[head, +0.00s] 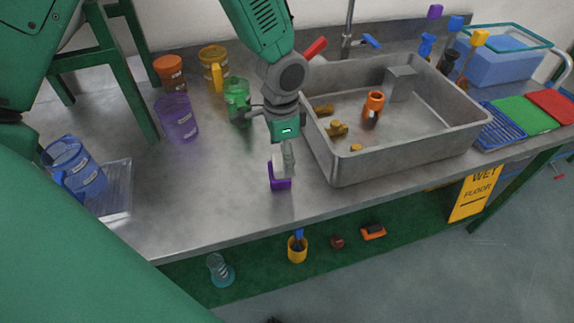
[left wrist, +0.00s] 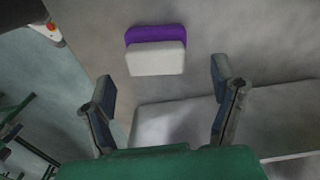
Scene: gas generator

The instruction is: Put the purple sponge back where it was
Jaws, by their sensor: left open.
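The purple sponge (head: 280,184), with a white layer, rests on the grey counter near its front edge, left of the sink. In the left wrist view the sponge (left wrist: 155,35) shows its white and purple parts whole, beyond the fingertips and roughly in line with the gap between them. My left gripper (head: 285,157) is over the sponge and partly covers it in the head view. Its two fingers (left wrist: 164,88) are spread apart with nothing between them. My right gripper is not in view.
The sink (head: 325,155) is right of the sponge, with an orange mug (head: 373,104) inside. A green mug (head: 236,98), a purple cup (head: 177,118) and a yellow mug (head: 213,64) stand behind and left. A blue pitcher (head: 76,166) is farther left.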

